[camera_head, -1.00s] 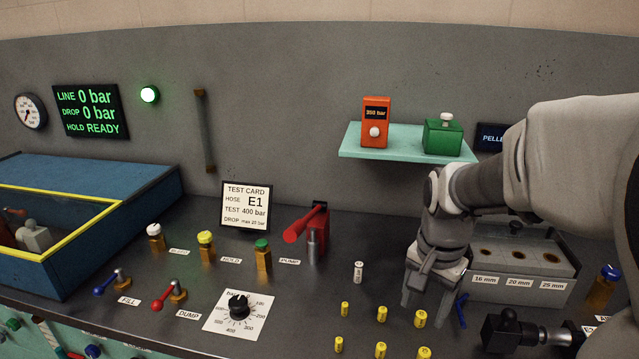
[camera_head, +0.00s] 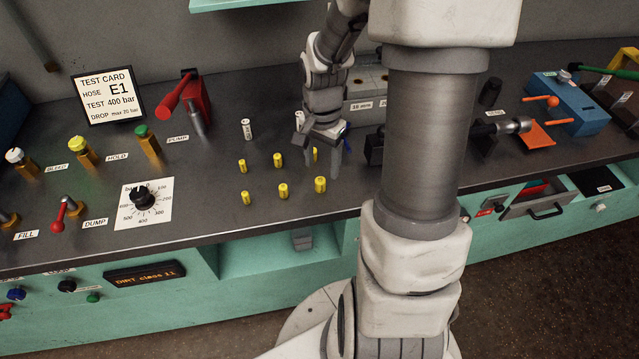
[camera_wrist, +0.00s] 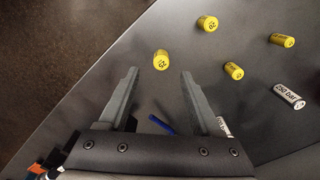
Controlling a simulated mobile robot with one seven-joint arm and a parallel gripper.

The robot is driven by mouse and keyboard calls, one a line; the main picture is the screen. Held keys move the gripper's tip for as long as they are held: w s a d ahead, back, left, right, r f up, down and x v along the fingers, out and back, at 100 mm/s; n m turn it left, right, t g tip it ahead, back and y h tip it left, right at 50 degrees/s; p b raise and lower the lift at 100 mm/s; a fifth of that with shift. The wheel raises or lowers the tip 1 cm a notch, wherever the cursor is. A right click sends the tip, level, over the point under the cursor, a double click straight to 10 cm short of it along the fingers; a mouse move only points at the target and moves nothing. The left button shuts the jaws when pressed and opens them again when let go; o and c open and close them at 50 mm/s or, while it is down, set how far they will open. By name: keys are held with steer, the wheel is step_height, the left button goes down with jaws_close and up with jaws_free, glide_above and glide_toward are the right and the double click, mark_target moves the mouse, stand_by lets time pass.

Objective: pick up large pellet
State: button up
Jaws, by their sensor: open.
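Several yellow pellets stand in two rows on the dark bench. The largest-looking one, the large pellet (camera_head: 320,185), is at the right end of the front row. In the wrist view a yellow pellet with a number that looks like 25 (camera_wrist: 161,60) shows just beyond the gap between my fingertips; it appears to be the same one. My gripper (camera_head: 318,156) is open, pointing down over the right end of the rows. In the wrist view my gripper (camera_wrist: 160,73) has nothing between its fingers.
A white cylinder marked 250 bar (camera_wrist: 289,96) and another white cylinder (camera_head: 299,119) stand behind the pellets. A grey block with size labels (camera_head: 366,104) is behind my gripper. A blue item (camera_wrist: 162,125) lies under my gripper. The bench's front edge is close.

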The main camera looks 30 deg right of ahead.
mark_target(320, 180)
steer(key=shift+a+f+b, duration=0.2)
steer(key=shift+f+b, duration=0.25)
steer(key=shift+f, duration=2.65)
jaws_close()
